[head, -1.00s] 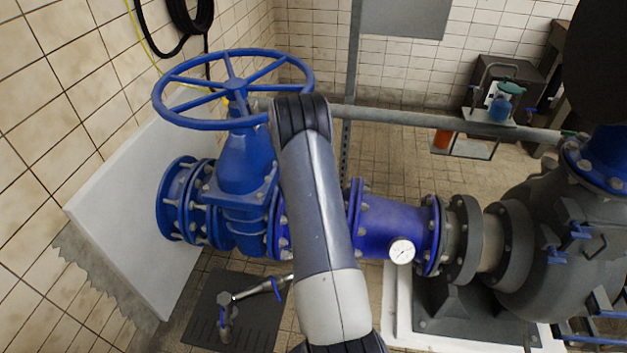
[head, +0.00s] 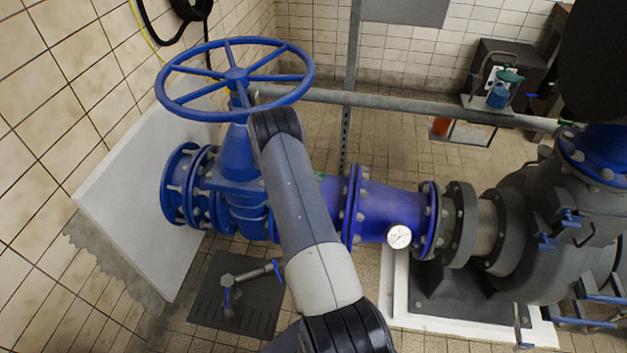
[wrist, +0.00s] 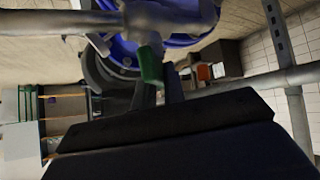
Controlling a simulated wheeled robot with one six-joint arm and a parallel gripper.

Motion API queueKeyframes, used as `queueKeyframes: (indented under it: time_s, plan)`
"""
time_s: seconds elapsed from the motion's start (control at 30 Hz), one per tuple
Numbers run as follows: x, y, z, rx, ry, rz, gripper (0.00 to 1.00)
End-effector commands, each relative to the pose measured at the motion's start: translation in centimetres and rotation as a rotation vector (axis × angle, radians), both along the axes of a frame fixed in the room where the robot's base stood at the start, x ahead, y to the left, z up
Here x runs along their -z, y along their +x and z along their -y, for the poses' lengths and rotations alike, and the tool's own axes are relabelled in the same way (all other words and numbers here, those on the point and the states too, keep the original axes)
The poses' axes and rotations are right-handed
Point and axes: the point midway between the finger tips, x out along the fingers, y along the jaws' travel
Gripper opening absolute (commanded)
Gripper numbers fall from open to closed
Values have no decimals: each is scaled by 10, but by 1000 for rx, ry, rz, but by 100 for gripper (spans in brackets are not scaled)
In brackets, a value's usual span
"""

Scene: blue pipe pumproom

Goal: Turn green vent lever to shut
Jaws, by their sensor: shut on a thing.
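The green vent lever (wrist: 151,66) shows in the wrist view as a short green bar below a grey pipe fitting. My gripper (wrist: 158,82) has its dark fingers closed around the lever's lower end. The lever's far side and its pivot are partly hidden by the fitting and fingers. In the head view my arm covers the gripper. Only a small green spot shows just right of the arm there, and I cannot tell if it is the lever.
A large blue handwheel (head: 236,76) stands above the blue valve left of my arm. A blue pipe (head: 385,210) with a round gauge (head: 398,237) leads right to the grey pump (head: 525,250). A thin grey pipe (head: 410,108) crosses behind. A small tap (head: 230,290) stands at the lower left.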

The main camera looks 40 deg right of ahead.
Motion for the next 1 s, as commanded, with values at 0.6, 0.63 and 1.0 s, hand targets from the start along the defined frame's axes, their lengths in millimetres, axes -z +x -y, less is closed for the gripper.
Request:
queueKeyframes:
  time_s: [0.6,0.63,1.0]
  plan:
    - [6,1,1,515,-35,-38,0]
    - [5,1,1,531,-36,-38,0]
    - [1,0,1,649,-45,-50,0]
